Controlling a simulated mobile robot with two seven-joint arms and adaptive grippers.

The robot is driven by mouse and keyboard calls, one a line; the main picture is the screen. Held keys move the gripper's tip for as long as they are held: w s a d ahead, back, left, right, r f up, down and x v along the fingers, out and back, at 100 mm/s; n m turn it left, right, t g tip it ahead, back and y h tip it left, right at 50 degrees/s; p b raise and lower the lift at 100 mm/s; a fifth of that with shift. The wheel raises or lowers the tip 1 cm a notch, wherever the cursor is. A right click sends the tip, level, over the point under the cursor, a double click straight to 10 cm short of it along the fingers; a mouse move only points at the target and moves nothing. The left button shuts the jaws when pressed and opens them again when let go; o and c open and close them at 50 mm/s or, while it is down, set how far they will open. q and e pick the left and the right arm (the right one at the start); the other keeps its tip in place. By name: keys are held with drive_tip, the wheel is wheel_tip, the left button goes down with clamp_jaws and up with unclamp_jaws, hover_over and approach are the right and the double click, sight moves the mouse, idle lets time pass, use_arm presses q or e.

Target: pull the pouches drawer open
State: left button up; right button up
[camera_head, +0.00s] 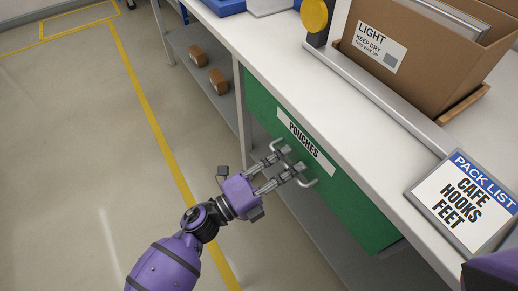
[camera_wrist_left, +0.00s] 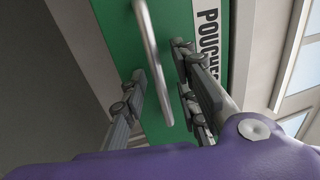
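The pouches drawer (camera_head: 340,200) has a green front under the white worktop, with a white label reading POUCHES (camera_head: 306,142). Its front looks flush under the worktop edge. A pale metal bar handle (camera_head: 309,183) stands out from the front, and it also shows in the left wrist view (camera_wrist_left: 151,50). My left gripper (camera_head: 287,163) is at the handle, partly covering it. In the left wrist view its fingers (camera_wrist_left: 165,90) are apart, with the handle between them; I see a gap on both sides. My right gripper is out of view.
On the worktop (camera_head: 345,125) stand a cardboard box (camera_head: 430,50) marked LIGHT and a pack list sign (camera_head: 464,205) reading CAFE, HOOKS, FEET. Small brown items (camera_head: 217,80) lie on a lower shelf. The floor (camera_head: 75,140) in front is clear, with yellow lines.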

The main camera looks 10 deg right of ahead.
use_arm(q)
drive_tip(key=shift+c, duration=0.5)
clamp_jaws()
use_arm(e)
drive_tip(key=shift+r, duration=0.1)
use_arm(q)
drive_tip(key=shift+a, duration=0.1)
drive_tip(key=r+v, duration=0.3)
drive_tip(key=v, duration=1.4)
drive_tip(key=a+r+v, duration=0.1)
drive_tip(key=r+v, duration=0.2)
drive_tip(key=v, duration=1.4)
drive_tip(key=shift+s+a+r, duration=0.25)
drive_tip(key=shift+s, duration=0.05)
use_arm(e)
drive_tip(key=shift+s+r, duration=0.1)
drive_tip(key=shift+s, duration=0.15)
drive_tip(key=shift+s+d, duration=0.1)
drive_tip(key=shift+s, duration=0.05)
